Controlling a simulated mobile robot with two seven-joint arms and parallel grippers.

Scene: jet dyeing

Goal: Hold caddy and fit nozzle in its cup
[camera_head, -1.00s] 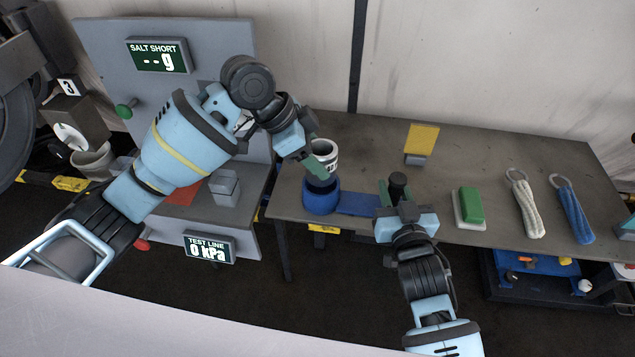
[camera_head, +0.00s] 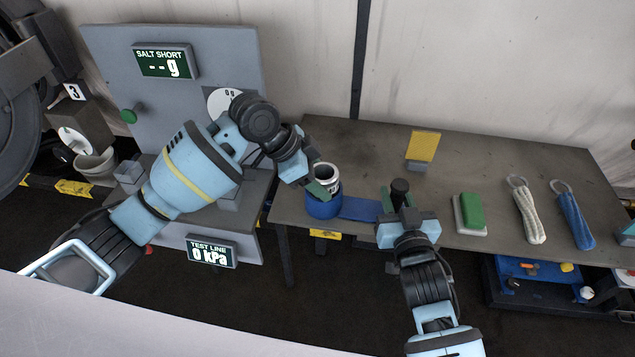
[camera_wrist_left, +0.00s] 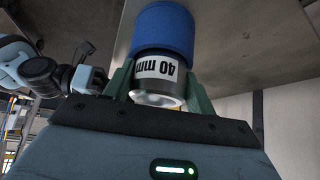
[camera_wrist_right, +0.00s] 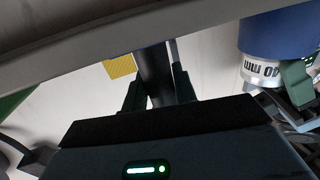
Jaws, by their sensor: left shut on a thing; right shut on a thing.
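The nozzle (camera_head: 325,172) is a white and grey ring marked "40 mm" in the left wrist view (camera_wrist_left: 160,68). My left gripper (camera_head: 321,188) is shut on it, with green fingers on either side. The nozzle's lower part is inside or right at the mouth of the caddy's blue cup (camera_head: 322,208); how deep it sits cannot be told. The blue caddy base (camera_head: 360,208) lies flat on the table beside the cup. My right gripper (camera_head: 398,200) is shut on the caddy's upright black handle (camera_head: 399,187), also visible in the right wrist view (camera_wrist_right: 155,75).
A grey panel with a "SALT SHORT" display (camera_head: 164,62) stands at left.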

